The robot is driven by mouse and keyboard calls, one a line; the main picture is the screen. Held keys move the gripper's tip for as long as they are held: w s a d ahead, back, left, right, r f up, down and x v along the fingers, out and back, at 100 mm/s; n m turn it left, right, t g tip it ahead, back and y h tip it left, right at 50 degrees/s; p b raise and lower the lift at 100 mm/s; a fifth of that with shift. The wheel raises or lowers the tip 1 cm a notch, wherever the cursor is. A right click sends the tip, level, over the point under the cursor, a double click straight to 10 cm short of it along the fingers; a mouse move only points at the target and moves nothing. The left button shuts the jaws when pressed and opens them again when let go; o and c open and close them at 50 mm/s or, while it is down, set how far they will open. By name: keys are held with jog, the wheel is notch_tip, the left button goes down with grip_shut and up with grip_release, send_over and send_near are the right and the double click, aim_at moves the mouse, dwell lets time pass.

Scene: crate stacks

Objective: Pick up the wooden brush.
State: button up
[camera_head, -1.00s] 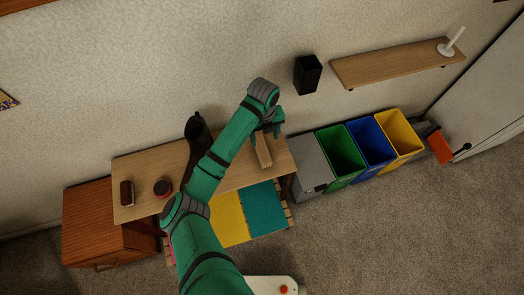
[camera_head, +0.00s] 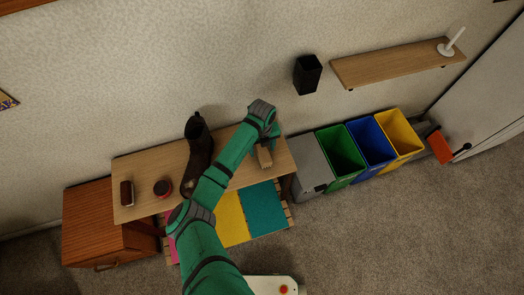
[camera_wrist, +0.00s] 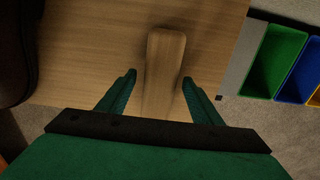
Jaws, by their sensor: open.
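The wooden brush (camera_head: 264,157) lies on the wooden tabletop near its right end, partly hidden by my arm in the head view. In the wrist view the brush (camera_wrist: 164,70) runs lengthwise up the middle of the picture, its pale wooden body lying between my fingers. My gripper (camera_wrist: 158,84) is open, with one green finger on each side of the brush and a visible gap on both sides. In the head view my gripper (camera_head: 268,140) is over the brush's far end. The brush's near end in the wrist view is hidden by my gripper body.
A dark boot (camera_head: 197,155) stands left of my arm on the table (camera_head: 150,165). A round red-rimmed tin (camera_head: 162,188) and a dark red brush-like block (camera_head: 126,193) lie further left. Grey, green (camera_head: 340,152), blue and yellow bins stand right of the table. A black wall box (camera_head: 308,73) hangs above.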

jog(key=shift+f, duration=0.25)
jog(key=c, duration=1.3)
jog(key=shift+r, duration=0.15)
jog(key=shift+r, duration=0.6)
jog(key=s+r, duration=0.1)
jog(key=r, duration=0.1)
jog(key=s+r, duration=0.2)
jog(key=r, duration=0.1)
jog(key=s+r, duration=0.2)
jog(key=shift+a+r, duration=0.1)
jog(key=shift+r, duration=0.2)
jog(key=shift+s+a+r, duration=0.1)
jog(key=shift+s+r, duration=0.55)
jog(key=shift+s, duration=0.85)
jog(key=shift+s+a+r, duration=0.1)
jog(key=shift+s+r, duration=0.6)
jog(key=shift+s, duration=0.85)
jog(key=shift+s+a+r, duration=0.1)
jog(key=shift+s+r, duration=0.55)
jog(key=shift+s, duration=0.85)
